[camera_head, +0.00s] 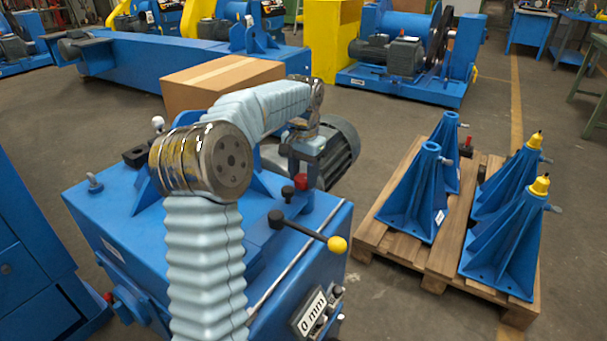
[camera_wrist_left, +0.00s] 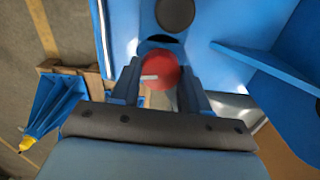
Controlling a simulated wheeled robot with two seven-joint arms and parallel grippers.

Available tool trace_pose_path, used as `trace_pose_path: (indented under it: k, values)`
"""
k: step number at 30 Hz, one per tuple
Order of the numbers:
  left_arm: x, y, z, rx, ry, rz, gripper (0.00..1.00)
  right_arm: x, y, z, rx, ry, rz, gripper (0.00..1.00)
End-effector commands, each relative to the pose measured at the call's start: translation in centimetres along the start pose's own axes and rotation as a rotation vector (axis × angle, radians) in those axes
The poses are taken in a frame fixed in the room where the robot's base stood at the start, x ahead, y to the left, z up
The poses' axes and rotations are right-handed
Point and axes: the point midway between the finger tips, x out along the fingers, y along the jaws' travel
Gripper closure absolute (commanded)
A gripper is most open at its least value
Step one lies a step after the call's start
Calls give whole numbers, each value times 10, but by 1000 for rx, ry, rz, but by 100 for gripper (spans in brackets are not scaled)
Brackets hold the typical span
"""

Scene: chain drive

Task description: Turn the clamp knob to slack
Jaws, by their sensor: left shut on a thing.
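My left gripper (camera_head: 303,172) points down over the blue machine, at its right part. A red knob (camera_head: 302,183) sits just below the fingers. In the left wrist view the red knob (camera_wrist_left: 162,70) shows between the two fingers of my left gripper (camera_wrist_left: 158,82), which are shut on it. A pale bar or mark shows on the knob's face. I take this red knob for the clamp knob. Its lower part and shaft are hidden. My right gripper is not in view.
A "0 mm" plate (camera_head: 312,311) is on the machine's front. A motor (camera_head: 335,150) lies behind. A pallet (camera_head: 430,262) with blue stands is to the right.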

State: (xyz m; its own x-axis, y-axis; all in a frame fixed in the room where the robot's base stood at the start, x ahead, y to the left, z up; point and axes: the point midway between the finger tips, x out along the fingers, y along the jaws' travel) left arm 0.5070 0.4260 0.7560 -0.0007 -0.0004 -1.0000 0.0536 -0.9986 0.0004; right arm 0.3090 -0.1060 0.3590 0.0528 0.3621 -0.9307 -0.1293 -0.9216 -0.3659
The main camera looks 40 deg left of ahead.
Motion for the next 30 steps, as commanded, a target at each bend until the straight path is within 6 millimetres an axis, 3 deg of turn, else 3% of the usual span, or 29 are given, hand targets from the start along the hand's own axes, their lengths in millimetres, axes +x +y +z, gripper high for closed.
trace_pose_path:
  k: [30]
  values:
    - [-2, -3, 0, -920, 6, 0, 85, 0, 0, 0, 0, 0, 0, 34]
